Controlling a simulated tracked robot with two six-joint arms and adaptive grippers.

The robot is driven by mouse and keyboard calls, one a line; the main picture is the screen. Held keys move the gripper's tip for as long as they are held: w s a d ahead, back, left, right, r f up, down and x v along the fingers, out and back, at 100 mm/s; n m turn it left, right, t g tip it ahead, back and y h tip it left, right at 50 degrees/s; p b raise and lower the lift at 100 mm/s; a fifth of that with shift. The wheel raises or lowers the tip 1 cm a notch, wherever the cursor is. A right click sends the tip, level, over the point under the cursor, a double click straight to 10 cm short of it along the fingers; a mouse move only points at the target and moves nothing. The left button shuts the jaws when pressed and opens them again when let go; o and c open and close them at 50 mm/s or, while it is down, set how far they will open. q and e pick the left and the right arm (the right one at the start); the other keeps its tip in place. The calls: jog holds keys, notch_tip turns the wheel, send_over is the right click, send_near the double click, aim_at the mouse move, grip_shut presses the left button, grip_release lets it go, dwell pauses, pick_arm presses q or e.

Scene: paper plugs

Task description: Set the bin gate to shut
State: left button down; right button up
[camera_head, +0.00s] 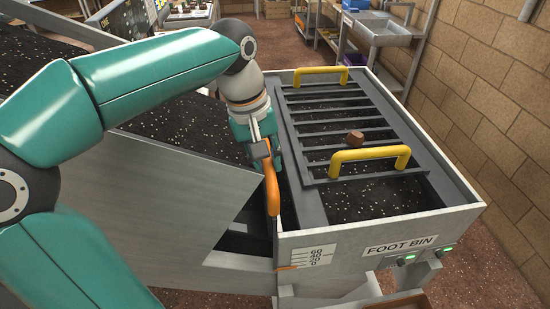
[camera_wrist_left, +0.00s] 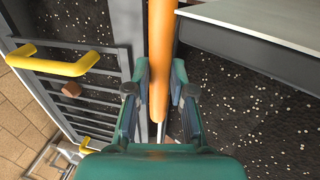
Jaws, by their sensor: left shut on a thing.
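The foot bin (camera_head: 390,230) is a grey metal box on the right of the head view. An orange lever (camera_head: 272,188) stands at its left wall; it also shows in the left wrist view (camera_wrist_left: 161,40). My left gripper (camera_head: 262,150) is shut on the orange lever, with one finger on each side of it in the left wrist view (camera_wrist_left: 160,78). A scale plate (camera_head: 318,256) on the bin's front reads 60, 40, 20, 0, and an orange pointer (camera_head: 287,267) sits by the 0. The gate plate itself cannot be made out. My right gripper is not in view.
A barred grate with yellow handles (camera_head: 370,154) covers the bin, and a brown lump (camera_head: 355,136) lies on it. A sloping metal chute (camera_head: 170,185) with dark speckled material meets the bin's left side.

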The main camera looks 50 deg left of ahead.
pick_arm(q)
jog(key=shift+d+f, duration=0.1)
jog(key=shift+f, duration=0.15)
jog(key=c, duration=1.3)
grip_release()
jog(key=o, duration=0.3)
jog(key=shift+w, duration=0.15)
jog(key=shift+r, duration=0.15)
jog(key=shift+r, duration=0.55)
notch_tip(320, 180, up, 10)
jog(key=s+a, duration=0.1)
jog(key=s, duration=0.1)
jog(key=shift+a+r, duration=0.2)
jog(key=shift+f, duration=0.1)
jog(key=f, duration=0.3)
jog(key=w+f, duration=0.1)
jog(key=f, duration=0.3)
jog(key=d+f, duration=0.1)
jog(key=f, duration=0.3)
jog(key=shift+w+d+f, duration=0.1)
jog(key=shift+w+f, duration=0.1)
jog(key=shift+w, duration=0.15)
